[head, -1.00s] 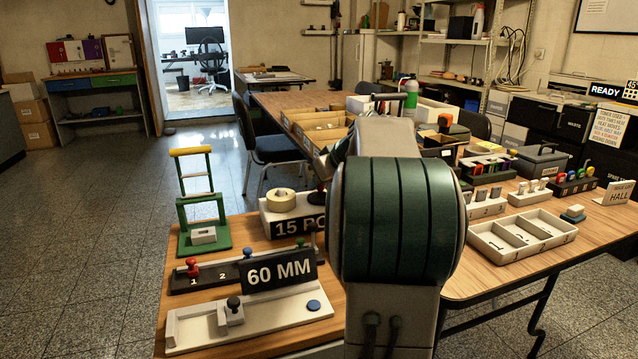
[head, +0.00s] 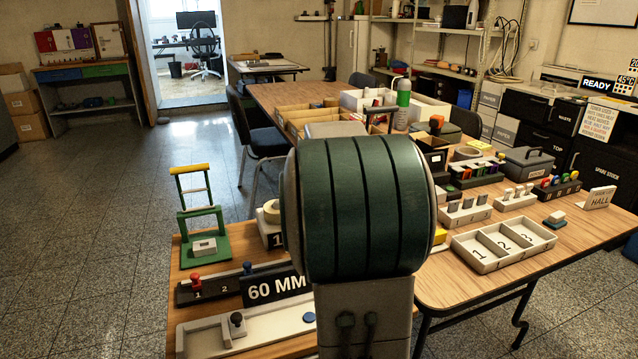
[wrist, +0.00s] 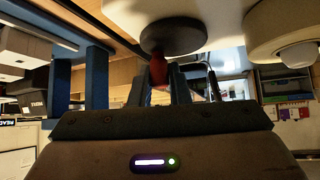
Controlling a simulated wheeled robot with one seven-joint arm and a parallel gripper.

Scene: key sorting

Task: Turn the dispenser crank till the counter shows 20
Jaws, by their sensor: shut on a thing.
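In the wrist view a round dark disc (wrist: 176,36) sits against a pale housing, with a red knob (wrist: 158,71) projecting from it; these look like the crank and its handle. My gripper (wrist: 160,80) is shut on the red knob, its fingers partly in shadow.
On the near table stand a green frame (head: 204,236), a 60 MM sign (head: 277,288) and a pale slide fixture (head: 265,328). At right are a three-part tray (head: 462,262), a HALL sign (head: 600,199) and a lidded grey box (head: 528,165). Blue posts (wrist: 61,85) show beside my gripper.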

